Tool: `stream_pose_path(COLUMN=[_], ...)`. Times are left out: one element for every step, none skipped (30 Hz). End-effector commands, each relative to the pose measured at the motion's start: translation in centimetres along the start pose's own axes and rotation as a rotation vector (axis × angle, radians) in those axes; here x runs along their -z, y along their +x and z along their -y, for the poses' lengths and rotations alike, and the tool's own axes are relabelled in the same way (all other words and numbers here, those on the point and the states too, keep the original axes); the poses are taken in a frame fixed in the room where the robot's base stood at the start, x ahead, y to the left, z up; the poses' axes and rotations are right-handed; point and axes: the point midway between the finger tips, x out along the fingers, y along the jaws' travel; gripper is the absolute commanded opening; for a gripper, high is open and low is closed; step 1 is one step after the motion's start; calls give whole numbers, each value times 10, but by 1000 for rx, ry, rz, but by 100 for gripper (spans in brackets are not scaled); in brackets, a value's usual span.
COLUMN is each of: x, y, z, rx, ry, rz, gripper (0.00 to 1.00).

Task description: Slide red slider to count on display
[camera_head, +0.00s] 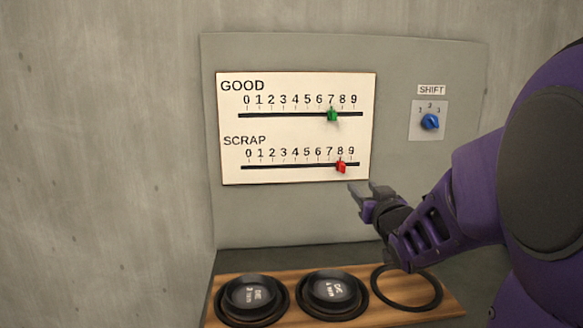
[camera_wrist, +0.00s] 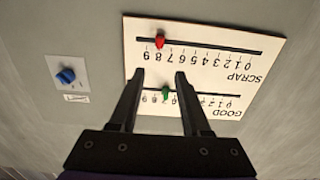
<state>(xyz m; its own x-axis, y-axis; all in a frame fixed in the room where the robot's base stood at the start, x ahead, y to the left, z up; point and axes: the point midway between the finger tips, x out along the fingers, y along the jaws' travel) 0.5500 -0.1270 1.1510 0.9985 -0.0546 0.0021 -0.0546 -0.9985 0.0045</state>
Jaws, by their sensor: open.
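The red slider (camera_head: 341,166) sits on the SCRAP track (camera_head: 290,167), at about 8. The green slider (camera_head: 332,115) sits on the GOOD track (camera_head: 285,115), at about 7. My gripper (camera_head: 365,187) is open and empty, just right of and below the red slider, apart from it. In the wrist view, which is upside down, my open fingers (camera_wrist: 159,75) point towards the panel. The red slider (camera_wrist: 160,41) shows beyond their tips, and the green slider (camera_wrist: 166,92) shows between them. No clear count display is readable.
A blue SHIFT knob (camera_head: 430,122) is on the grey panel (camera_head: 300,220) at right. Two dark round pieces (camera_head: 250,296) (camera_head: 332,291) with unreadable white text and an empty black ring (camera_head: 407,287) are on a wooden board (camera_head: 385,316) below. The space left of my gripper is clear.

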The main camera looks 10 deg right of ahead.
Motion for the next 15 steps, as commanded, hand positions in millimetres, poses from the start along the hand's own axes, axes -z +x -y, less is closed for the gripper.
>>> stream_pose_path(x=[-1,-2,-2,-2,-2,-2,-2,-2,-2,-2,-2,-2,-2,-2,-2], y=[8,12,20,26,32,41,48,54,63,69,76,84,90,97,105], z=[0,0,0,0,0,0,0,0,0,0,0,0,0,0,0], rx=[1,1,1,1,1,0,1,1,1,1,1,1,0,1,1], ry=[2,3,5,6,5,7,6,7,7,7,7,7,8,7,8], rz=[0,0,0,1,0,0,1,1,0,1,1,1,1,1,1], gripper=[48,48,48,48,48,48,48,48,48,48,48,48,48,48,48])
